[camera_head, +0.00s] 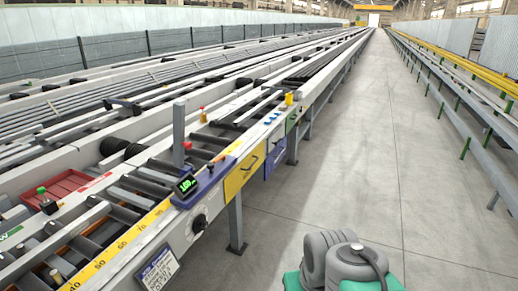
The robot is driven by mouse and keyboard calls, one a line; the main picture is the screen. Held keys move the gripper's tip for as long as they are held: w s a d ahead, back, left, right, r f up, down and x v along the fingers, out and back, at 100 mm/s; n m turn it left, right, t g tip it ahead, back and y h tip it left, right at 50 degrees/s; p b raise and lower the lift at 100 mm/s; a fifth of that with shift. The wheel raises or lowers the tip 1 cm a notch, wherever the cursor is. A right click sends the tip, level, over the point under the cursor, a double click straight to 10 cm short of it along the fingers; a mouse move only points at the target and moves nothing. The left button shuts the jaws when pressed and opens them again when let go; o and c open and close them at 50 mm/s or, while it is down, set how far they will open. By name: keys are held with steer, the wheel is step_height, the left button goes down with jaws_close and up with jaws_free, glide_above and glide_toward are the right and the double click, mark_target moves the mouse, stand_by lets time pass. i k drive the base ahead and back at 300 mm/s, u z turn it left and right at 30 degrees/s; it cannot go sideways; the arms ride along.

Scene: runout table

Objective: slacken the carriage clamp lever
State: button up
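A blue-purple carriage (208,181) sits on the yellow measuring scale (110,250) along the near edge of the runout table. It bears a small display (187,185) with green digits and stands beside an upright grey post (179,135). A small red-tipped part (187,146) shows by the post; I cannot tell whether it is the clamp lever or how it is turned. A round dark knob (199,223) is on the table's front face below the carriage. My folded grey arm shows at the bottom right, apart from the table; my gripper is not visible.
A yellow drawer front (245,172) and a blue panel (275,158) are on the table's side. A table leg (235,222) stands on the floor. A red tray (68,186) lies among the rollers. The concrete aisle (375,150) is clear on the right.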

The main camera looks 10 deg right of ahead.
mark_target(222, 158)
steer(key=z, duration=0.35)
steer(key=i, duration=1.85)
steer(key=u, duration=1.4)
steer(key=i, duration=0.8)
steer(key=u, duration=0.85)
